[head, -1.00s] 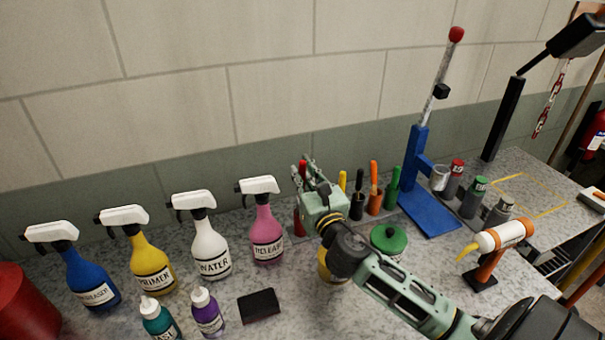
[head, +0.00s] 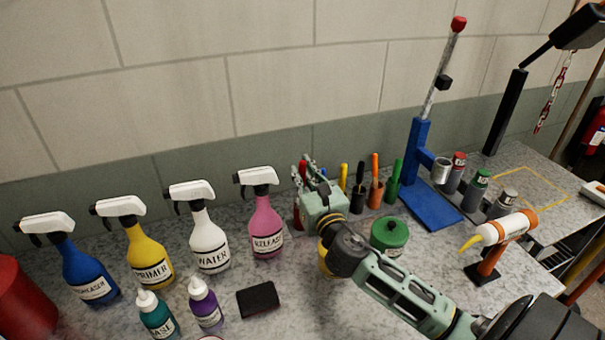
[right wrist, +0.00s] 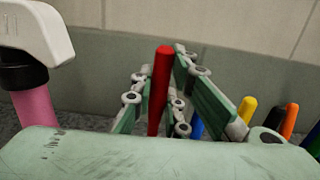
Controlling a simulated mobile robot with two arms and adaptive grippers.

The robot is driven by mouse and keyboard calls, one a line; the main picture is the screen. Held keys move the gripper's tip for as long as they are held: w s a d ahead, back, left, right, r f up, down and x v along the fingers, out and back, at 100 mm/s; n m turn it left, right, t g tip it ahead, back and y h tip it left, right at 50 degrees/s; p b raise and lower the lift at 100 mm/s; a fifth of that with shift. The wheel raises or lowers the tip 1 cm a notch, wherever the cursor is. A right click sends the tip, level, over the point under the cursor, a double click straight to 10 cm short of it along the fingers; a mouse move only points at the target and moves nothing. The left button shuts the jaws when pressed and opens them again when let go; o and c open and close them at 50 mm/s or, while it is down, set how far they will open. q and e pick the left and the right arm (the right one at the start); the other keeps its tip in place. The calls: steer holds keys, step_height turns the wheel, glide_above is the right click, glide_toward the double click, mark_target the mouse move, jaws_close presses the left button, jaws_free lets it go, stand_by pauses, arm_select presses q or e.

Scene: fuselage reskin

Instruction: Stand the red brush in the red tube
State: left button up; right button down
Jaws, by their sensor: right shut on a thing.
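The red brush (right wrist: 161,88) stands upright between the two fingers of my right gripper (right wrist: 158,100), which is shut on it. In the head view a little of the red brush (head: 302,170) shows between the fingertips of my right gripper (head: 306,165). The red tube (head: 297,215) stands on the bench at the left of the row of tubes, just left of and below the gripper. The gripper body hides the brush's lower end, so I cannot tell whether it is inside the tube. My left gripper is out of view.
Yellow (head: 343,176), black (head: 359,178), orange (head: 375,170) and green (head: 395,175) handles stand to the right. A pink spray bottle (head: 266,225) stands close on the left. A blue stand (head: 418,165) rises behind.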

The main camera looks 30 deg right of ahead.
steer(key=shift+f+b, duration=0.35)
steer(key=shift+f, duration=0.15)
steer(key=c, duration=1.6)
jaws_free()
steer(key=shift+c, duration=0.2)
steer(key=shift+o, duration=0.4)
steer(key=o, duration=0.4)
step_height(320, 180, up, 10)
steer(key=p, duration=1)
steer(key=shift+p, duration=0.35)
